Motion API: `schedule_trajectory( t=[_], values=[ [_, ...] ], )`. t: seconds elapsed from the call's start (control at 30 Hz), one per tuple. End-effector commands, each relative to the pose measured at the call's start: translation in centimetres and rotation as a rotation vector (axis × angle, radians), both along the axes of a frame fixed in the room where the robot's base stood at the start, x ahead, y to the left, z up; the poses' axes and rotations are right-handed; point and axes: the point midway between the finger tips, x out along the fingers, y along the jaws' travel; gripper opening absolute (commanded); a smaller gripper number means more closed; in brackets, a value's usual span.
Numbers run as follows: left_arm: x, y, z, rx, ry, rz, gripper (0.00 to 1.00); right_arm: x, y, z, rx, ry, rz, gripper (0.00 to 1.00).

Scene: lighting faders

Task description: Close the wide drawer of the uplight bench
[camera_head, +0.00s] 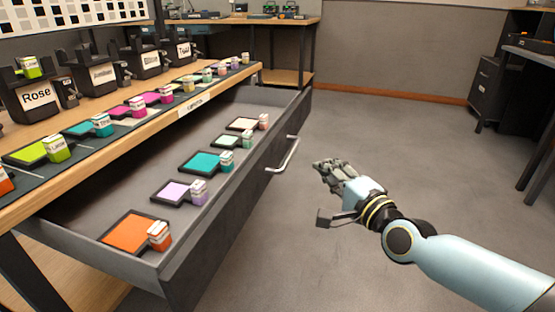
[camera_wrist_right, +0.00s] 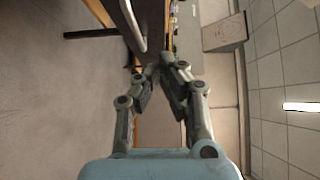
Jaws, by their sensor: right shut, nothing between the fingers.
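The wide drawer (camera_head: 228,204) of the uplight bench (camera_head: 130,113) is pulled well out, and its inside shows. Its silver bar handle (camera_head: 284,156) is on the front face. The handle also shows in the right wrist view (camera_wrist_right: 134,22), ahead of the fingers and a little to the left. My right gripper (camera_head: 322,168) is shut and empty. In the head view it is just right of the handle, apart from it, in front of the drawer face. The right wrist view shows its fingertips (camera_wrist_right: 162,70) close together. My left gripper is not in view.
The drawer holds several colour swatches with small labelled blocks, including an orange one (camera_head: 128,233) and a teal one (camera_head: 201,163). More swatches and labelled black holders, one reading Rose (camera_head: 40,96), stand on the bench top. Open grey floor (camera_head: 400,130) lies to the right.

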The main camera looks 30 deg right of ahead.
Motion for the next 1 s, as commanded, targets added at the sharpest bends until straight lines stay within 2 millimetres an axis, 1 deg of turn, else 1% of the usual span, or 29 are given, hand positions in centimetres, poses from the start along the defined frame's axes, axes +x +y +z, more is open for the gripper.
schedule_trajectory(
  t=[0.17, 0.27, 0.5, 0.57, 0.6, 0.7, 0.8, 1.0],
  values=[
    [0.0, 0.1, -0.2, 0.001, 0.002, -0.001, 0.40, 1.9, -0.1, 0.0, -0.001, -0.004, -0.001, 0.00],
    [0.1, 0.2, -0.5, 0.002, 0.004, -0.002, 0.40, 3.8, -0.3, 0.0, 0.000, -0.003, -0.001, 0.00],
    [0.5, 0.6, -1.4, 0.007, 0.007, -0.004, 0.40, 8.9, -0.7, -0.3, -0.001, -0.001, -0.001, 0.00],
    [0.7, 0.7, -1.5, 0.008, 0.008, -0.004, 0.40, 10.1, -0.8, -0.2, -0.001, 0.000, -0.001, 0.00],
    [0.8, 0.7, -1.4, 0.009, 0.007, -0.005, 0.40, 10.6, -0.3, -0.2, 0.002, 0.001, -0.001, 0.00],
    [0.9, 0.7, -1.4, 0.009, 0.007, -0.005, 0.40, 11.7, 0.8, 0.0, 0.001, 0.000, 0.000, 0.00],
    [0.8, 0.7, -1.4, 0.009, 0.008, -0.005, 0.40, 12.4, 1.4, 0.0, 0.000, 0.000, -0.001, 0.00],
    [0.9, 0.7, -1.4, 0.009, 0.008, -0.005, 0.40, 12.9, 1.9, 0.0, -0.001, 0.001, 0.000, 0.00]
  ],
)
